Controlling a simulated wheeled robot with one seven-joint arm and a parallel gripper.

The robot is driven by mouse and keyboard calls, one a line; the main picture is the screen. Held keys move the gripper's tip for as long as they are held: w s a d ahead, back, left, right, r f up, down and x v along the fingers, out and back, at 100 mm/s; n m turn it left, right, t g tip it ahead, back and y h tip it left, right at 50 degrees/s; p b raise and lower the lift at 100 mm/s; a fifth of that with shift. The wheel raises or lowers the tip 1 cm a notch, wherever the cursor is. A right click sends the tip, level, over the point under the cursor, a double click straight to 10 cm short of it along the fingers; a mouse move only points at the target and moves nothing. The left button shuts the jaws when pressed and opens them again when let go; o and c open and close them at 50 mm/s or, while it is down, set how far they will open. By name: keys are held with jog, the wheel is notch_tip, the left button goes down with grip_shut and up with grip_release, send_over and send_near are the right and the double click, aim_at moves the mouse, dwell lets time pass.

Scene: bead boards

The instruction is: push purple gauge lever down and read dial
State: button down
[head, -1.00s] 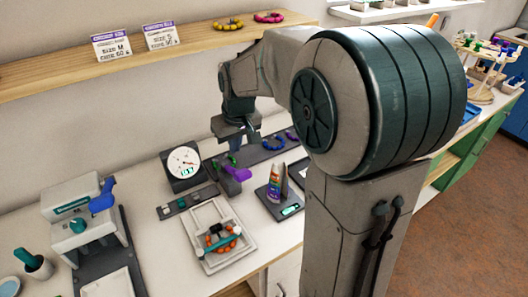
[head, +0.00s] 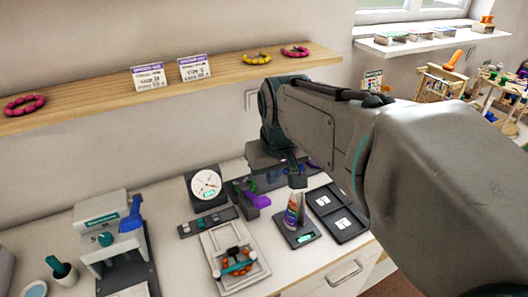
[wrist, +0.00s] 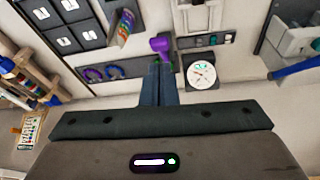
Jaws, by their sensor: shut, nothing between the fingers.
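The gauge has a white round dial (head: 206,184) on a dark stand; it also shows in the wrist view (wrist: 201,75). A thin needle and a small lit display are on its face, too small to read. The purple lever (head: 258,201) sticks out just right of the dial; in the wrist view its purple knob (wrist: 160,45) lies just beyond my fingertips. My gripper (wrist: 160,66) is shut and empty, its fingers together. In the head view my gripper (head: 298,182) is above and right of the lever. Contact with the lever cannot be told.
A bead tray (head: 235,262) is in front, a press (head: 110,240) at left, and dark card trays (head: 338,213) at right. A wooden shelf (head: 110,100) runs above.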

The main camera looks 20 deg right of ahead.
jog(key=s+p, duration=0.2)
jog(key=s, duration=0.4)
jog(key=shift+d+r+m, duration=0.15)
jog(key=shift+d+m, duration=0.05)
jog(key=shift+m, duration=0.1)
jog(key=s+f, duration=0.2)
jog(key=s, duration=0.1)
jog(key=shift+d, duration=0.1)
jog(key=shift+w, duration=0.15)
